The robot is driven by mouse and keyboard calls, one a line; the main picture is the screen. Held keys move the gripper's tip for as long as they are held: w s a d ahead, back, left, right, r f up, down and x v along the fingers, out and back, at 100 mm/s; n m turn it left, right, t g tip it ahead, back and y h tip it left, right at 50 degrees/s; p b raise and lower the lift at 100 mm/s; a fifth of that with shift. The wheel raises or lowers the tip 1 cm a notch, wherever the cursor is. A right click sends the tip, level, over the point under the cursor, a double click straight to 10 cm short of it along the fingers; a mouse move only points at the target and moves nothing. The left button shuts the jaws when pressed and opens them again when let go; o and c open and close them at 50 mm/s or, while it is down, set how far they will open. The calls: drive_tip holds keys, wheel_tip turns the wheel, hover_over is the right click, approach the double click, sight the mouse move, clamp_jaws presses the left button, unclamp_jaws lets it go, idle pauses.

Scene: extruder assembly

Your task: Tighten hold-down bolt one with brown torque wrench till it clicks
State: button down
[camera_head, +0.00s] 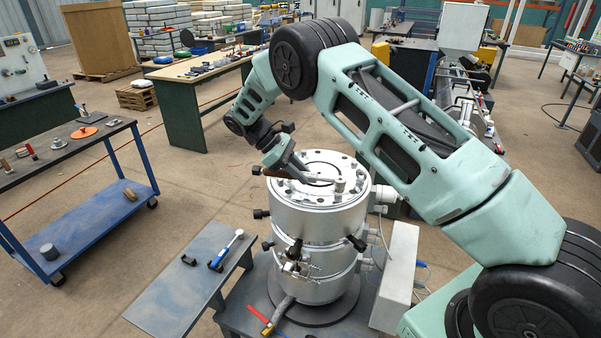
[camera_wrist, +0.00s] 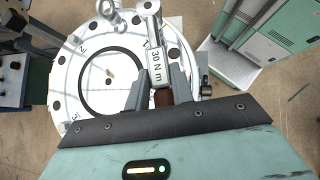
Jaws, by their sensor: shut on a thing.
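My gripper (camera_wrist: 160,78) is shut on the brown torque wrench (camera_wrist: 155,60). In the wrist view its brown handle end (camera_wrist: 163,98) shows between the fingers, and its silver shaft reads "30 N m". In the head view my gripper (camera_head: 287,165) is low over the silver extruder flange (camera_head: 290,192), with the wrench (camera_head: 315,179) lying nearly level across its top. The wrench's far end is near an upright metal piece (camera_head: 340,184) at the flange's right side.
A blue-handled wrench (camera_head: 225,250) lies on the side shelf (camera_head: 180,290). A red-handled tool (camera_head: 262,318) is below. A white box (camera_head: 400,270) stands close to the right.

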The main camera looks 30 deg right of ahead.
drive_tip(key=shift+r+p, duration=1.7)
drive_tip(key=shift+r, duration=0.9)
drive_tip(key=shift+f, duration=0.15)
